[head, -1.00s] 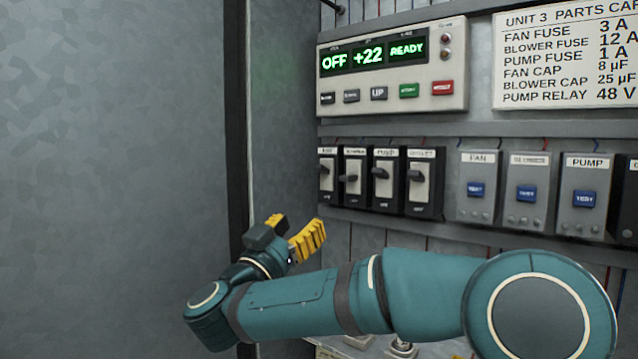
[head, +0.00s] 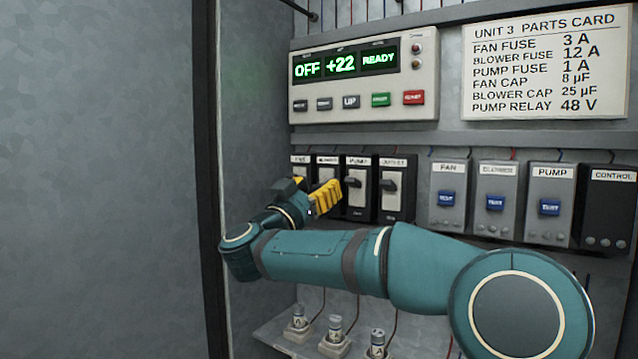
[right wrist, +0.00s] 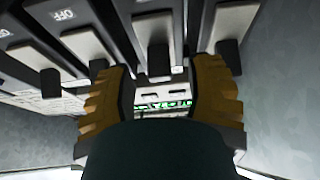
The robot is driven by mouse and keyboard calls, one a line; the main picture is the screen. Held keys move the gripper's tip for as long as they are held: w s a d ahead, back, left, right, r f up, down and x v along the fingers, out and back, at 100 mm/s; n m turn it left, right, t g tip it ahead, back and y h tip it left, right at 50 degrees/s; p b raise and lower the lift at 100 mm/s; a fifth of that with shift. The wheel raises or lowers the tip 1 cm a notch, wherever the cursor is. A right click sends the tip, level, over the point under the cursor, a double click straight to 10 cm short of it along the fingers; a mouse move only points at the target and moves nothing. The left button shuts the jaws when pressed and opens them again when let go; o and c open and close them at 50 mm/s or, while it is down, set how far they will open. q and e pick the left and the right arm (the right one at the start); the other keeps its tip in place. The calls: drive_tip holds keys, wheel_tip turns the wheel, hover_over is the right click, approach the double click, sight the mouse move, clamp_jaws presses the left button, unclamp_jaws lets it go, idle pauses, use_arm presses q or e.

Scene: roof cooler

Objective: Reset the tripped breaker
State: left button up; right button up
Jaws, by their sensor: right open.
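A row of black breakers with pale faces and dark levers is on the panel in the head view. The fan breaker (head: 300,160) and the blower breaker (head: 327,162) are partly hidden behind my right gripper (head: 312,188). The pump breaker (head: 357,200) and the outlet breaker (head: 391,200) show their levers. My right gripper is open, with yellow-padded fingers in front of the left breakers. In the right wrist view, one dark lever (right wrist: 158,60) lies between the open fingers (right wrist: 160,100); contact cannot be told. My left gripper is not in view.
The control display (head: 345,64) reads OFF, +22, READY, with buttons below. Grey modules with blue test buttons, including the pump module (head: 549,190), stand right of the breakers. A parts card (head: 545,65) is above. Small fittings sit on a lower shelf (head: 290,345). The cabinet wall is close on the left.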

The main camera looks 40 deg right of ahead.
drive_tip(key=shift+w+d+r, duration=0.15)
drive_tip(key=shift+d+r, duration=0.1)
drive_tip(key=shift+d, duration=0.35)
clamp_jaws()
drive_tip(key=f+h+b, duration=0.1)
drive_tip(key=h+b, duration=0.1)
drive_tip(key=b, duration=0.1)
drive_tip(key=t+h+b, duration=0.1)
drive_tip(key=b, duration=0.2)
drive_tip(key=shift+f+h+b, duration=0.35)
drive_tip(key=shift+h, duration=0.05)
drive_tip(key=shift+h+b, duration=0.5)
drive_tip(key=shift+b, duration=0.15)
drive_tip(key=shift+r, duration=0.1)
